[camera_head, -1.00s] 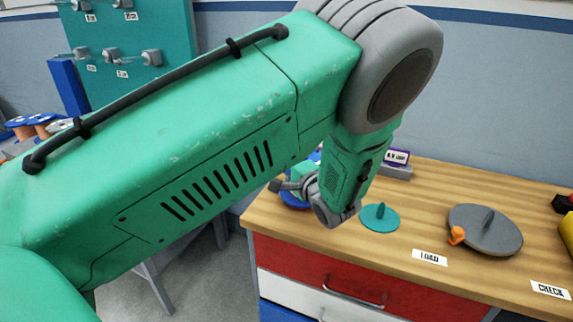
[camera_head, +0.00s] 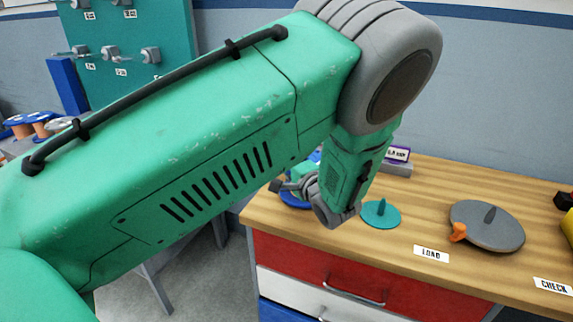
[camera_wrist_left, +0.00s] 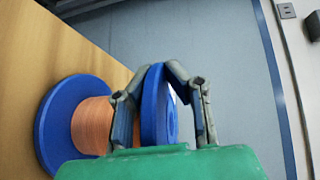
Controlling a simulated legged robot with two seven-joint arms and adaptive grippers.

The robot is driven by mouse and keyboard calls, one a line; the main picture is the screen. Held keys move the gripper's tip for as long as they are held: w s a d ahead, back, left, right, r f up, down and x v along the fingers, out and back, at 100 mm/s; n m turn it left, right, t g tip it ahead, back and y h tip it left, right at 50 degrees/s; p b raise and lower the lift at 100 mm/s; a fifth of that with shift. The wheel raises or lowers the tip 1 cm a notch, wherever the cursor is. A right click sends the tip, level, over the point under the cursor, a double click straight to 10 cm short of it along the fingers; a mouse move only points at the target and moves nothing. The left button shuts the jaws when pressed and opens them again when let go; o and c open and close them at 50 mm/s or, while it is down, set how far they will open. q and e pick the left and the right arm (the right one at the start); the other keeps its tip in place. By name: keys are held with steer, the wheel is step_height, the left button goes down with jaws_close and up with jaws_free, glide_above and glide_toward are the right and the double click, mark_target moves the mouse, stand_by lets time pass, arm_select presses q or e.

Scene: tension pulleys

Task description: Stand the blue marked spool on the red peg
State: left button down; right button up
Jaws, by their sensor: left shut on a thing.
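A blue spool (camera_wrist_left: 92,125) with copper-coloured winding shows in the left wrist view. My left gripper (camera_wrist_left: 160,78) is shut on its near flange, with a finger on each side. A small white patch shows on that flange. The far flange is close to the wooden surface; I cannot tell whether it touches. In the head view, part of the blue spool (camera_head: 293,200) shows behind my left gripper (camera_head: 308,190) at the bench's left end. No red peg is visible; my arm hides much of the scene. My right gripper is not in view.
The wooden bench (camera_head: 330,232) holds a teal disc with a peg (camera_head: 380,214) just right of my gripper. Further right is a grey disc with a peg (camera_head: 486,228) and an orange part (camera_head: 458,232). Other blue spools (camera_head: 38,117) stand at far left.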

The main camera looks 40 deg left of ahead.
arm_select(q)
steer(key=shift+d+f, duration=0.2)
steer(key=c, duration=1.5)
jaws_free()
